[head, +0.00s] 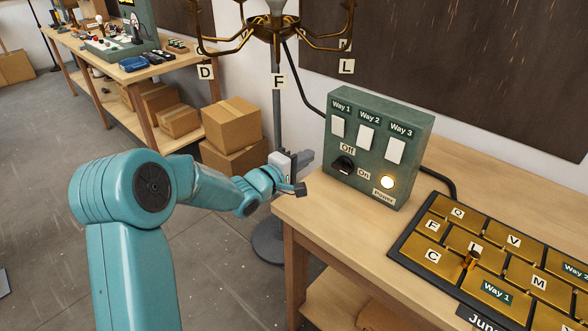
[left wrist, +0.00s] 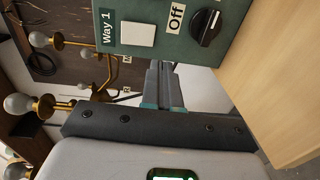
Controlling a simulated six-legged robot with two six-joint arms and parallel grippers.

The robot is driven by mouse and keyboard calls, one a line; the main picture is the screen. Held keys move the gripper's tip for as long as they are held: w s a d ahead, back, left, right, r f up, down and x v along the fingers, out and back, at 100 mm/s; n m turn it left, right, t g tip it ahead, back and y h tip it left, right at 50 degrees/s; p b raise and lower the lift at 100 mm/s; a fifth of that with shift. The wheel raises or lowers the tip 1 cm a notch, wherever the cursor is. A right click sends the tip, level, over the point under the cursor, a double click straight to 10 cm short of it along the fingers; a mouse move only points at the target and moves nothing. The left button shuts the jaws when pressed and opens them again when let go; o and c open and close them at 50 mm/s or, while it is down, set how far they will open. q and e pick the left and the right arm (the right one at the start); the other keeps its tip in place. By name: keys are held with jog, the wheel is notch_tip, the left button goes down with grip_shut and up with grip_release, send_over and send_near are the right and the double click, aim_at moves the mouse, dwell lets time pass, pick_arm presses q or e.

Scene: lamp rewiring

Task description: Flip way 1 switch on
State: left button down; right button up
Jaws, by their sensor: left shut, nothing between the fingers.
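The green switch box (head: 415,125) stands on the wooden bench. Its Way 1 switch (head: 338,127) is a white rocker under the "Way 1" label, left of the Way 2 switch (head: 366,139) and the Way 3 switch (head: 395,150). I cannot tell which way the rocker is tipped. My left gripper (head: 308,157) is shut and empty, just left of the box and apart from it. In the left wrist view the shut fingers (left wrist: 162,80) point toward the box's edge, with the Way 1 switch (left wrist: 138,34) ahead and slightly left. My right gripper is not in view.
A black Off/On knob (head: 344,165) and a lit power lamp (head: 387,182) sit below the switches. A brass junction board (head: 497,291) lies right of the box. A brass chandelier (head: 277,25) stands behind my gripper. Cardboard boxes (head: 232,124) are at back left.

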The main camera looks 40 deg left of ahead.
pick_arm(q)
jog(key=s, duration=0.3)
jog(key=shift+s+a+f, duration=0.1)
jog(key=shift+s+a, duration=0.1)
jog(key=shift+w, duration=0.15)
